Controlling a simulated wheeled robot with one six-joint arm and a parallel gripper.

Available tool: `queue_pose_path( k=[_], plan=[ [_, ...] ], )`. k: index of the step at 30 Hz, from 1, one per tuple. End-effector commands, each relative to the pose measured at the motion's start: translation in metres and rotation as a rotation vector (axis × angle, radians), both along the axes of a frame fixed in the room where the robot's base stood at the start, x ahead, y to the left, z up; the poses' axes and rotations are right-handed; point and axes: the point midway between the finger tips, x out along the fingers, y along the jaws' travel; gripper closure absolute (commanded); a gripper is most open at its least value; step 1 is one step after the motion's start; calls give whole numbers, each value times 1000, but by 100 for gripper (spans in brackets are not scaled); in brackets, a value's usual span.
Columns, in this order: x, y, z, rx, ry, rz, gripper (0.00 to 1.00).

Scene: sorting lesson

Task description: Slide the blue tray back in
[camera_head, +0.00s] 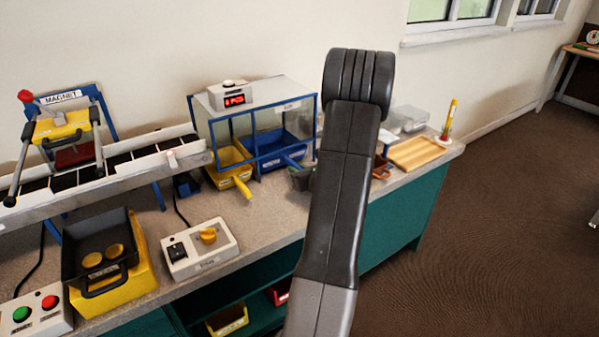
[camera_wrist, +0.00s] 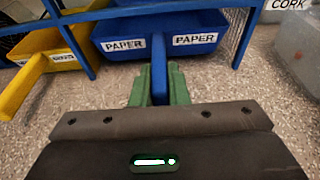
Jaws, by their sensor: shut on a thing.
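The blue tray (camera_head: 272,143) sits low in the blue-framed clear case on the counter. In the wrist view its front (camera_wrist: 196,42) carries PAPER labels on both sides of its handle (camera_wrist: 158,56), which sticks out toward me. The green fingers of my gripper (camera_wrist: 159,84) are shut on this handle, one on each side. In the head view my gripper (camera_head: 301,178) is partly hidden behind my arm, which also hides the space to the right of the tray.
A yellow tray (camera_head: 228,160) with its handle projects from the case on the left; it also shows in the wrist view (camera_wrist: 48,50). The blue frame (camera_wrist: 120,14) crosses above the trays. A CORK-labelled clear container (camera_wrist: 296,45) is close on the right. A switch box (camera_head: 199,247) stands front left.

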Motion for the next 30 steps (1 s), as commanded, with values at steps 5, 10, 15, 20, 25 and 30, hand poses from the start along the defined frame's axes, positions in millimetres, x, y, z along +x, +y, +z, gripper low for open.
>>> queue_pose_path(
  k=[5, 10, 15, 20, 25, 30],
  plan=[
    [1, 0, 0, 1, -1, 0, 100],
    [1, 0, 0, 1, -1, 0, 100],
    [0, 0, -1, 1, -1, 0, 100],
    [0, 0, -4, 1, -1, 0, 100],
    [0, 0, -6, 1, -1, 0, 100],
    [0, 0, -7, 1, -1, 0, 100]
  ],
)
